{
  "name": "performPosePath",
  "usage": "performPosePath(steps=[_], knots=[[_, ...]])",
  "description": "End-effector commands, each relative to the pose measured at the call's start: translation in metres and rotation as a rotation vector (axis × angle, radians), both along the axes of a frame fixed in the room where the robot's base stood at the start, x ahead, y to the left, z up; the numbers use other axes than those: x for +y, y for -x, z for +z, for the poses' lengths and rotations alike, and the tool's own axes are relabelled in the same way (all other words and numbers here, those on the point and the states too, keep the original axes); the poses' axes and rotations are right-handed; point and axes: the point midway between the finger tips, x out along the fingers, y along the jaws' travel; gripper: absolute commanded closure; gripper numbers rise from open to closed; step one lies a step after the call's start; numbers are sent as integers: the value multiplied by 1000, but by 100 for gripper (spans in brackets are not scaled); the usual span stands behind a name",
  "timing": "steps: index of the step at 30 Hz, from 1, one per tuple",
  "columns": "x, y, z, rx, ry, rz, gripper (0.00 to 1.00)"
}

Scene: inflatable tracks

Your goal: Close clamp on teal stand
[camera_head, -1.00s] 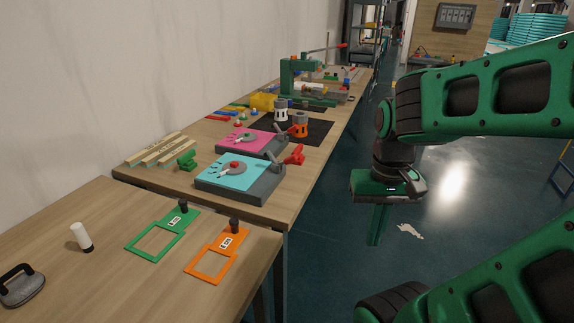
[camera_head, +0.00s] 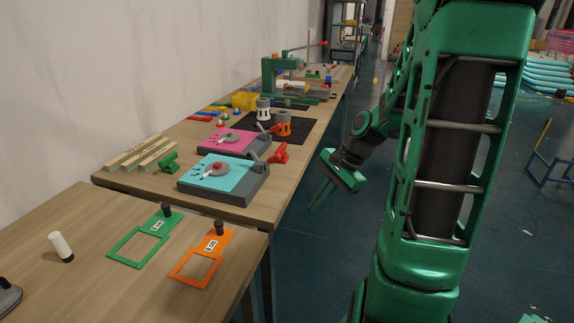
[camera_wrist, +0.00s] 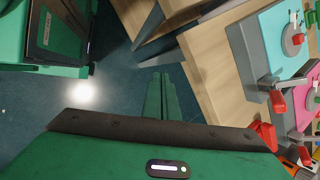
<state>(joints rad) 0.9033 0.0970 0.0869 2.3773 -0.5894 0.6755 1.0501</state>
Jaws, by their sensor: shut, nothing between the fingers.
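The teal stand (camera_head: 212,172) is a grey block with a teal top, lying on the far table near its front right corner. Its clamp (camera_head: 277,155) has a red handle that sticks out past the stand's right side. The teal stand also shows at the upper right of the wrist view (camera_wrist: 278,45), with its red clamp handle (camera_wrist: 277,102) pointing down in the picture. My gripper (camera_head: 318,195) hangs over the floor, right of the table edge and apart from the clamp. In the wrist view its fingers (camera_wrist: 161,98) are together with nothing between them.
A pink stand (camera_head: 226,142) with a similar clamp lies just behind the teal one. A green clamp-like piece (camera_head: 169,163) and wooden strips (camera_head: 145,152) lie to the left. The near table (camera_head: 75,215) holds green and orange frames. Open floor lies right of the tables.

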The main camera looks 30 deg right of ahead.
Motion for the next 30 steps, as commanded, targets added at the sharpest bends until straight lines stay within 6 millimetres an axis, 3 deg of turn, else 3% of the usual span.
performPosePath(steps=[5,12,19,30], knots=[[-23,-40,-6,-40,-279,-297,100],[-64,-74,15,-96,-668,-620,100],[-90,-81,35,-121,-866,-745,100],[-93,-82,37,-122,-886,-756,100]])
